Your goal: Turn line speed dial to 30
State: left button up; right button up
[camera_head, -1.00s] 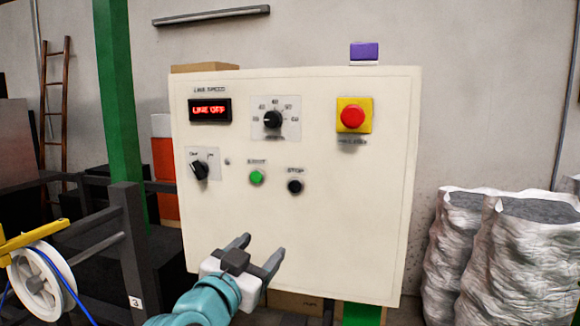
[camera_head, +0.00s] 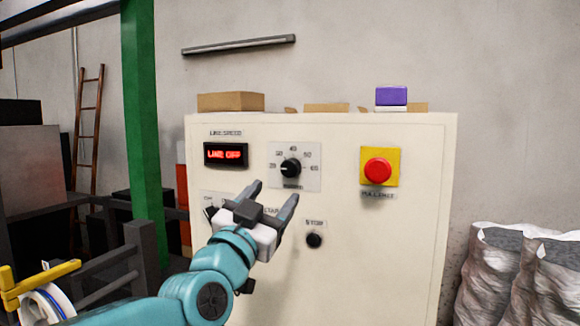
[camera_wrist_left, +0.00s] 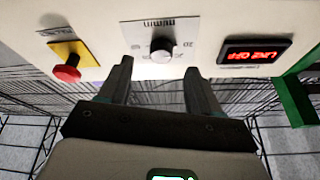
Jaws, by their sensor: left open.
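The line speed dial (camera_head: 290,168) is a black knob on a pale scale plate marked with numbers, on the cream control panel (camera_head: 400,260). The display (camera_head: 226,154) left of it reads LINE OFF in red. My left gripper (camera_head: 274,192) is open and empty, just below the dial and apart from it, and it covers the start button. In the left wrist view the dial (camera_wrist_left: 163,48) shows ahead, between and beyond the two fingertips (camera_wrist_left: 157,75). The pointer's exact setting is hard to read. My right gripper is not in view.
A red emergency button (camera_head: 377,171) on a yellow plate sits right of the dial. A black stop button (camera_head: 314,240) is below. The selector switch (camera_head: 211,211) is partly behind my gripper. White sacks (camera_head: 495,275) stand at right, a green post (camera_head: 143,130) at left.

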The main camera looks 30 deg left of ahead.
aim_at(290, 173)
pick_arm(q)
jog(key=w+r+p, duration=0.2)
jog(key=w+r, duration=0.1)
jog(key=shift+a+r, duration=0.1)
jog(key=shift+a, duration=0.3)
jog(key=w+p, duration=0.1)
jog(key=w, duration=0.2)
jog(key=shift+w+a, duration=0.15)
jog(key=shift+w, duration=0.2)
jog(key=shift+s, duration=0.1)
jog(key=shift+s+r, duration=0.15)
jog(key=shift+s, duration=0.55)
jog(key=shift+a, duration=0.1)
jog(key=c, duration=0.5)
jog(key=shift+w, duration=0.25)
jog(key=c, duration=0.5)
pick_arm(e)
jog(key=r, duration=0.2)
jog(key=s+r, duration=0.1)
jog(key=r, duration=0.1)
